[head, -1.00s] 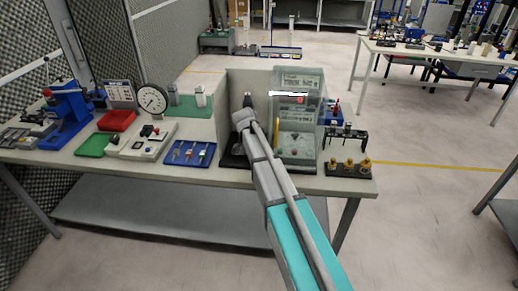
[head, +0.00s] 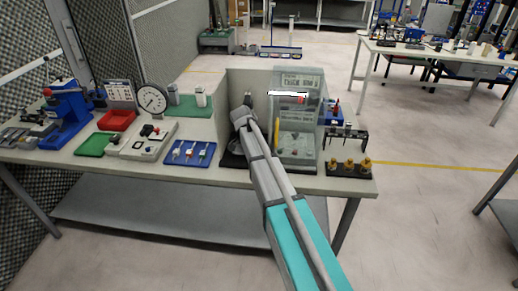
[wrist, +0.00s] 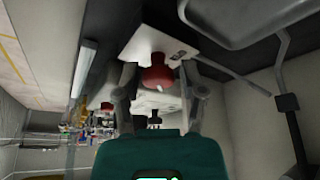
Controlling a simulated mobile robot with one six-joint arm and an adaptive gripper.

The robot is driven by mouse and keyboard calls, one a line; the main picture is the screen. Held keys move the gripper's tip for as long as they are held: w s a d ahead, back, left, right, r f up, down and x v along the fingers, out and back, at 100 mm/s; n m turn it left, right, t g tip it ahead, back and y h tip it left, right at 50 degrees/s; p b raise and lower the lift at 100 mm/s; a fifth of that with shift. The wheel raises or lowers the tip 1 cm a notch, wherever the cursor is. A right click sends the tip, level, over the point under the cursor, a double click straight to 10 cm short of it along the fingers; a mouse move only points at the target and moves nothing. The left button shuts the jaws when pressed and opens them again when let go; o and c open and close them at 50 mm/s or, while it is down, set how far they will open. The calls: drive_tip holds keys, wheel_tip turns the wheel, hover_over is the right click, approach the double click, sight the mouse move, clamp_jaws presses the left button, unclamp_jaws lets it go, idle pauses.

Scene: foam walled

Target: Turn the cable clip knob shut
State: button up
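A red knob (wrist: 157,76) shows in the wrist view, on a pale block-shaped fixture (wrist: 160,42). My gripper (wrist: 157,82) has its two fingers apart, one on each side of the knob, with gaps visible between the fingers and the knob. In the head view my gripper (head: 248,101) is a small dark shape at the end of my arm, inside the walled corner of the bench. The knob and its fixture cannot be made out in the head view. Any cable in the clip cannot be told.
A clear-sided box (head: 298,140) stands close right of my arm. The pale wall (head: 222,105) is close on the left. A blue tray (head: 190,153) and a dial gauge (head: 152,99) are farther left. Brass fittings (head: 348,166) stand at the right edge.

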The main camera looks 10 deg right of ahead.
drive_tip(key=shift+o, duration=0.5)
drive_tip(key=shift+d, duration=0.1)
drive_tip(key=shift+n, duration=0.4)
